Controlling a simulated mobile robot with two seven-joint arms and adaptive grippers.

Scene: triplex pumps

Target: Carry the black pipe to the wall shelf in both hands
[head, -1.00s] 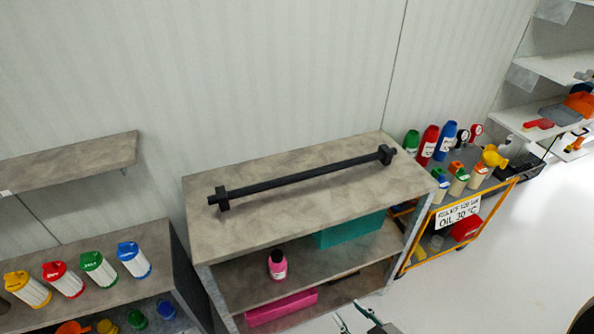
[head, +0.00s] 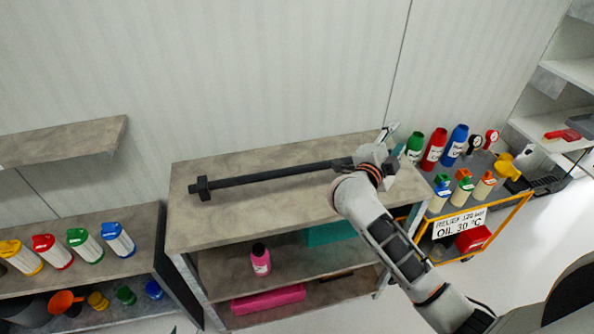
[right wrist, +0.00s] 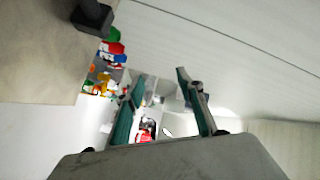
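The black pipe (head: 275,177) lies on the grey workbench top (head: 250,215), with a block near each end. The wall shelf (head: 62,142) is a bare grey board at the left of the head view. My right gripper (head: 389,132) is over the bench's right end, beside the pipe's right end, which my wrist partly hides. In the right wrist view my right gripper (right wrist: 160,77) is open with nothing between its fingers. The pipe's end block (right wrist: 92,18) is at upper left there, outside the fingers. A small teal tip at the head view's bottom edge may be my left gripper.
A yellow-framed cart (head: 512,213) with several bottles stands right of the bench. A lower shelf at left holds several capped canisters (head: 84,250). A pink bottle (head: 261,260) stands inside the bench. The wall rises directly behind the bench.

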